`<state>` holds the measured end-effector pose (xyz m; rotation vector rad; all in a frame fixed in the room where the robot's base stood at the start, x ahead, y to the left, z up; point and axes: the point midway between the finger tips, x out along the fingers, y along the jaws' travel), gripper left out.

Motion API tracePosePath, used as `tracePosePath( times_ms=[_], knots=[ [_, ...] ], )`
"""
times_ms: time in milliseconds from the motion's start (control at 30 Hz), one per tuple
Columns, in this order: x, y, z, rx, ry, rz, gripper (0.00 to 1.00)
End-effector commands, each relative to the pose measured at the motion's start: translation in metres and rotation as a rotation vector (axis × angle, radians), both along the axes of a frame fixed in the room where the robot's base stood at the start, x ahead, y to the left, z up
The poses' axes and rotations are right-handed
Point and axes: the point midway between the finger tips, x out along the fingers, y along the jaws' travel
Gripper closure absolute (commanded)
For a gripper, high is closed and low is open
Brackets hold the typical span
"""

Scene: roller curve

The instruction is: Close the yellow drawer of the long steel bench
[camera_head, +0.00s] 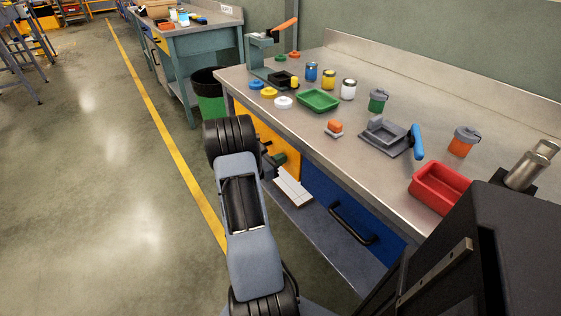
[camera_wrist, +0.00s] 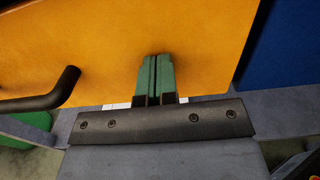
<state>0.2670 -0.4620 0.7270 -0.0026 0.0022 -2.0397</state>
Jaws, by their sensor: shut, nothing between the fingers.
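The yellow drawer (camera_head: 287,152) is in the side of the long steel bench (camera_head: 328,133), left of a blue drawer (camera_head: 345,208). My arm covers part of its front, and I cannot tell how far out it stands. In the wrist view the yellow front (camera_wrist: 200,45) fills most of the picture, with its black bar handle (camera_wrist: 50,92) at the left. My gripper (camera_head: 278,159) is at the yellow front. Its green fingers (camera_wrist: 155,62) are together and empty, pointing at the front right of the handle. I cannot tell whether they touch it.
A black handle (camera_head: 352,224) sticks out from the blue drawer. A white item (camera_head: 292,188) lies on the lower shelf (camera_head: 318,222). A green bin (camera_head: 209,95) stands past the bench end. Jars, trays and tools stand on the bench top. The floor (camera_head: 110,170) at left is clear.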

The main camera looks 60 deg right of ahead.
Motion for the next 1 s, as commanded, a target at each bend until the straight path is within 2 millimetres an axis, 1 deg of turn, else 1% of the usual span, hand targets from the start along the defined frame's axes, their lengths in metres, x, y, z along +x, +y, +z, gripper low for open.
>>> tracePosePath(
  times_ms=[33, 333, 500, 567, 633, 800, 1000],
  knots=[
    [-0.001, -0.004, 0.002, -0.005, -0.003, -0.002, 1.0],
    [-0.005, -0.007, 0.003, -0.008, -0.005, -0.009, 1.0],
    [-0.003, -0.002, 0.004, -0.009, -0.005, -0.01, 1.0],
    [0.0, 0.005, 0.004, -0.008, -0.005, -0.009, 1.0],
    [0.005, 0.016, 0.004, -0.007, -0.003, -0.004, 1.0],
    [0.022, 0.051, 0.003, -0.005, 0.0, 0.007, 1.0],
    [0.038, 0.086, 0.002, -0.004, 0.001, 0.0, 1.0]
  ],
)
